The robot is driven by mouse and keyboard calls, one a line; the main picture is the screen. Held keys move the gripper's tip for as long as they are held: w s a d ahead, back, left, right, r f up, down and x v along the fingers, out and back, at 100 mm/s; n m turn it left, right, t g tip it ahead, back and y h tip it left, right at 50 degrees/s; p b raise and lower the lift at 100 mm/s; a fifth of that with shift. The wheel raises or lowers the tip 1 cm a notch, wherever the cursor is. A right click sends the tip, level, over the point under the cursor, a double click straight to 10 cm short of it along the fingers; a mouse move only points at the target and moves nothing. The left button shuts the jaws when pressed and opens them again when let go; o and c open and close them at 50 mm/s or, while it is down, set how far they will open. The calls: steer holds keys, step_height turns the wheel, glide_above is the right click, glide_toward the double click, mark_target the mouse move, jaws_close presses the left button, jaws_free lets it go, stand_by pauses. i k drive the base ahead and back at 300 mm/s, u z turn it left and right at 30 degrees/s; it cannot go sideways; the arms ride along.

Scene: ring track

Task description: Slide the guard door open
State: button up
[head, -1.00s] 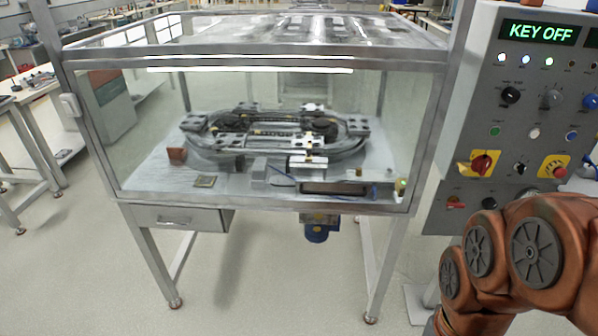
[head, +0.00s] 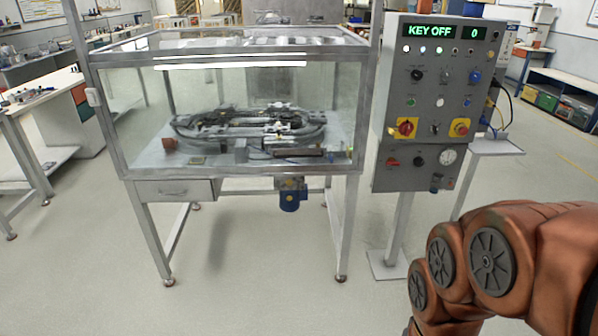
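The guard door (head: 290,84) is the clear front panel of a metal-framed enclosure. It looks closed across the front, and I cannot make out a separate handle for certain. Behind the panel an oval ring track (head: 250,128) lies on the machine bed. My orange arm shows at the lower right, apart from the enclosure. My gripper is not in view.
A grey control panel (head: 464,101) on a post stands right of the enclosure, its display reading "KEY OFF 0". A drawer (head: 175,190) and a blue motor (head: 290,198) hang under the bed. A workbench (head: 45,95) stands at left. The floor in front is clear.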

mark_target(282, 153)
steer(key=u, duration=0.65)
steer(key=i, duration=0.35)
steer(key=u, duration=0.65)
steer(key=i, duration=1.45)
steer(key=z, duration=0.85)
steer(key=i, duration=0.25)
steer(key=z, duration=0.3)
